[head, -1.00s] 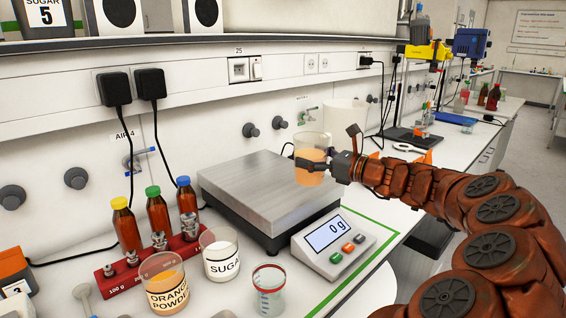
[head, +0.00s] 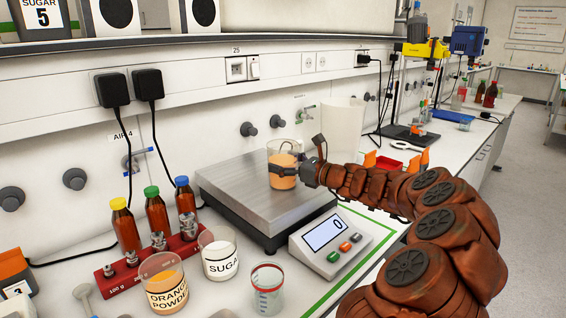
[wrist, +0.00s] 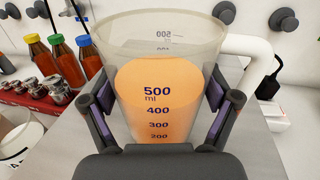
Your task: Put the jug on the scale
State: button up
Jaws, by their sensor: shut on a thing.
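The jug (head: 284,170) is a clear beaker-like vessel with orange liquid and dark volume marks. It is upright, over the steel plate of the scale (head: 235,187). Whether its base touches the plate or hovers just above it I cannot tell. My gripper (head: 295,165) is shut on the jug from the right. In the wrist view the jug (wrist: 165,100) sits between the two fingers, with liquid near the 500 ml mark. The scale's display (head: 326,232) shows 0. The jug's base is hidden in the wrist view.
In front of the scale stand an orange powder cup (head: 163,285), a sugar cup (head: 219,255) and a small clear beaker (head: 267,290). A red weight rack (head: 130,285) and several capped brown bottles (head: 157,213) are at left. A white cylinder (head: 342,130) stands behind my gripper.

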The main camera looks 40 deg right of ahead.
dwell(0.3)
jog(key=o, duration=1.4)
jog(key=shift+f, duration=0.15)
jog(key=b+v, duration=0.1)
jog(key=v, duration=1.1)
jog(key=shift+b, duration=0.35)
jog(key=shift+a, duration=0.1)
